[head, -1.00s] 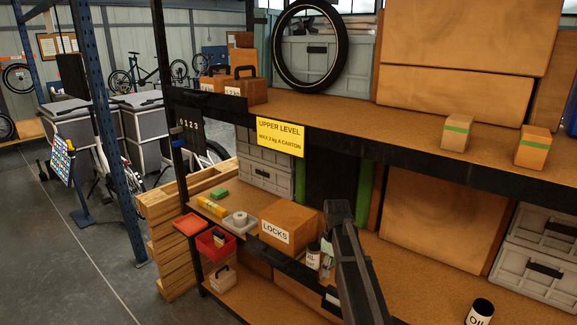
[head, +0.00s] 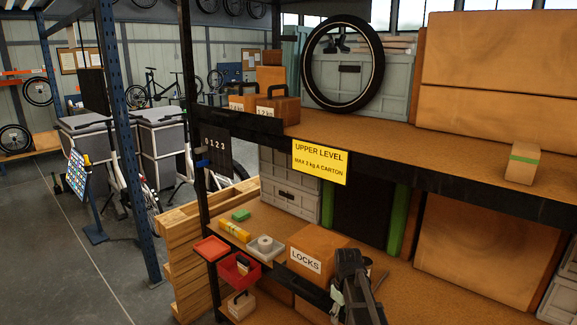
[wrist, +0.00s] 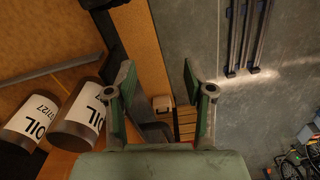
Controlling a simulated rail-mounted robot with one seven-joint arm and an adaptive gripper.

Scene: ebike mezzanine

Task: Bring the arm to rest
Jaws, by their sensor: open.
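My gripper (wrist: 157,72) is open in the wrist view. Its two green-lined fingers stand apart with nothing held between them. In the head view, my dark arm rises from the bottom edge in front of the lower shelf, just right of the LOCKS carton (head: 312,252). I cannot make out the fingers there.
The upper shelf carries a black tyre (head: 378,75), small boxes and a green-taped carton (head: 523,163). A yellow sign (head: 320,162) hangs on its edge. Red bins (head: 238,268) and a wooden crate stack (head: 182,255) are left. Open floor (head: 60,275) lies beyond.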

